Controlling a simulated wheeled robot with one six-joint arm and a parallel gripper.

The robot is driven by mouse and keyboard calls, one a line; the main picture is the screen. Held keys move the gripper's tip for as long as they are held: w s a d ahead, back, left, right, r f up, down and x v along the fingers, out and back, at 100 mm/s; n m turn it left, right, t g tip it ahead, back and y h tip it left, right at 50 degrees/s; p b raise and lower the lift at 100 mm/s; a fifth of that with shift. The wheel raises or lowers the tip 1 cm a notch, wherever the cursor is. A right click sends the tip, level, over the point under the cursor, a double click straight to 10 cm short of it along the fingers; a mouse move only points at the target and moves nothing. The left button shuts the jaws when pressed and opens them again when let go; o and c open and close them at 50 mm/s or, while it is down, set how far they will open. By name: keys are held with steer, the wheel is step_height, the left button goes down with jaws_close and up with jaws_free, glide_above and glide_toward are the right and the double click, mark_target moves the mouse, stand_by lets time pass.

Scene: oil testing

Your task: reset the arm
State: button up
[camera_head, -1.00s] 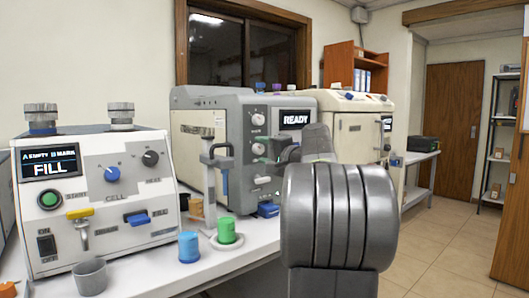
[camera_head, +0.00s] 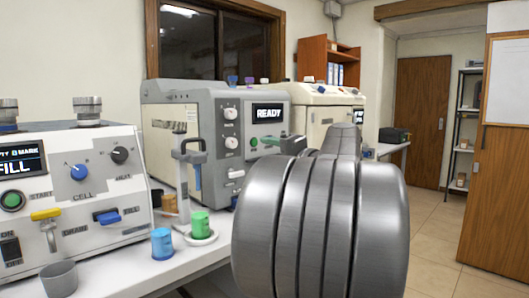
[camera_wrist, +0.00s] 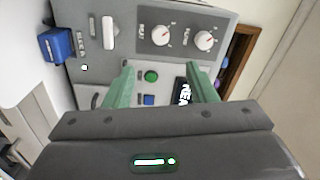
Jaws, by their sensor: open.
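My gripper (camera_wrist: 162,76) is open and empty in the wrist view, its two green fingers spread apart. It faces the front panel of the grey machine (camera_wrist: 100,65), with a green button and a blue button seen between the fingers. In the head view my gripper (camera_head: 272,141) is small and partly hidden behind my thick grey arm link. It appears in front of the grey machine (camera_head: 205,135) with the READY screen; I cannot tell the exact gap.
On the white bench (camera_head: 190,262) stand a blue cup (camera_head: 162,244), a green cup (camera_head: 200,224), a grey cup (camera_head: 59,280) and the FILL machine (camera_head: 75,175). A cream machine (camera_head: 312,120) stands behind. Open floor (camera_head: 435,235) lies at the right.

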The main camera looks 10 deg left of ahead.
mark_target(234, 144)
steer(key=shift+a, duration=0.1)
steer(key=x, duration=1.3)
steer(key=shift+w+a, duration=0.25)
steer(key=shift+a, duration=0.05)
